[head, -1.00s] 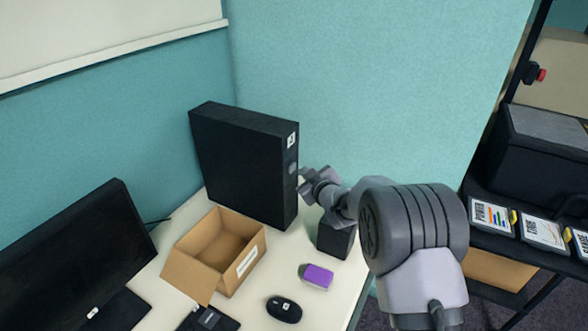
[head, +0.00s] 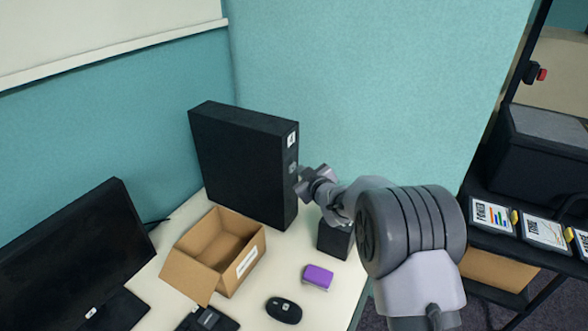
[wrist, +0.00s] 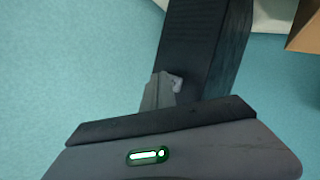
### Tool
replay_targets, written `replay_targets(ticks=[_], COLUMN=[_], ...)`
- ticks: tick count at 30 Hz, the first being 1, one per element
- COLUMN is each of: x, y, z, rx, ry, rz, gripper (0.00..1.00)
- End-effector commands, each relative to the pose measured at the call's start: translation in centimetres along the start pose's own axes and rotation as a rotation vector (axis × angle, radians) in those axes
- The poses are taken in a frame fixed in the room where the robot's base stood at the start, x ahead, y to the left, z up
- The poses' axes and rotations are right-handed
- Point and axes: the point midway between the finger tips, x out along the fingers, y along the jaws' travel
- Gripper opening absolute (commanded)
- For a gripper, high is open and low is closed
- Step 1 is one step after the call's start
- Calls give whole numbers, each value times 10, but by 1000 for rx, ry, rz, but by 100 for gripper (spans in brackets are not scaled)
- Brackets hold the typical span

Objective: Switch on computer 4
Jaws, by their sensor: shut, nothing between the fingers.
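The black computer tower (head: 243,165) stands upright on the desk against the teal partition, with a white label that seems to read 4 (head: 292,139) near the top of its narrow front. A small grey panel (head: 292,168) sits below the label. My gripper (head: 303,184) is shut and empty, with its tip at the front face just below that panel. I cannot tell whether it touches. In the wrist view the tower (wrist: 207,50) is beyond the shut fingers (wrist: 160,92), and a small light patch (wrist: 176,82) on the tower shows beside the fingertips.
An open cardboard box (head: 225,245), a monitor (head: 75,255), a mouse (head: 284,310) and a purple block (head: 318,277) are on the desk. A small black box (head: 335,238) stands under my gripper. A black shelf (head: 540,235) with cards is at right.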

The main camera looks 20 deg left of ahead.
Motion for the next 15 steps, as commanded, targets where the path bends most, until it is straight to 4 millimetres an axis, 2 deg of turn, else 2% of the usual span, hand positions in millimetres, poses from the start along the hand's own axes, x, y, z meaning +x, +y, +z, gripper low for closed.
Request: replay_targets(ticks=[15], x=[4], y=[-4], z=[-3], rx=[-1], ry=[1], rz=[0], gripper=[0])
